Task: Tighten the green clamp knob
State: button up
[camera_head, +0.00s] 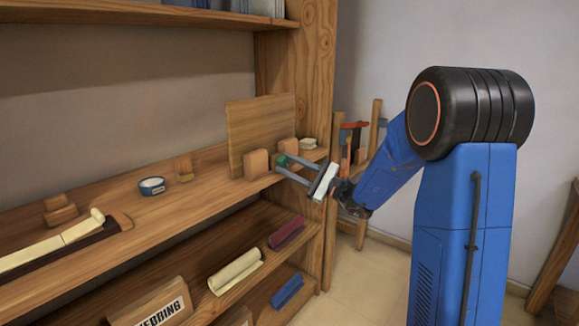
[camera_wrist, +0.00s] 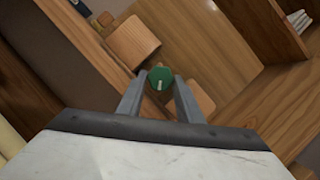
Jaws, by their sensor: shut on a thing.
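The green clamp knob (camera_wrist: 160,78) is a round green disc with a short white mark, seen between my fingertips in the wrist view. In the head view the green knob (camera_head: 282,161) is small and partly covered by a finger. My gripper (camera_head: 284,164) reaches in from the right and is shut on the knob. My gripper's two grey fingers (camera_wrist: 160,86) are on either side of it. A wooden block (camera_head: 257,163) is just left of the knob, and a second block (camera_head: 288,147) is just behind it. An upright wooden board (camera_head: 262,125) rises behind them.
The wooden shelf (camera_head: 205,189) holds a blue-and-white round tin (camera_head: 152,186) and a small wooden block (camera_head: 183,168) farther left. A thick shelf post (camera_head: 313,65) stands close behind my gripper. Rolls lie on the lower shelf. Open floor lies to the right.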

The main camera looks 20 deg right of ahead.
jog(key=shift+f, duration=0.1)
dwell(0.3)
jog(key=o, duration=1)
jog(key=v, duration=1.7)
jog(key=shift+s+d+f, duration=0.1)
jog(key=shift+s, duration=0.1)
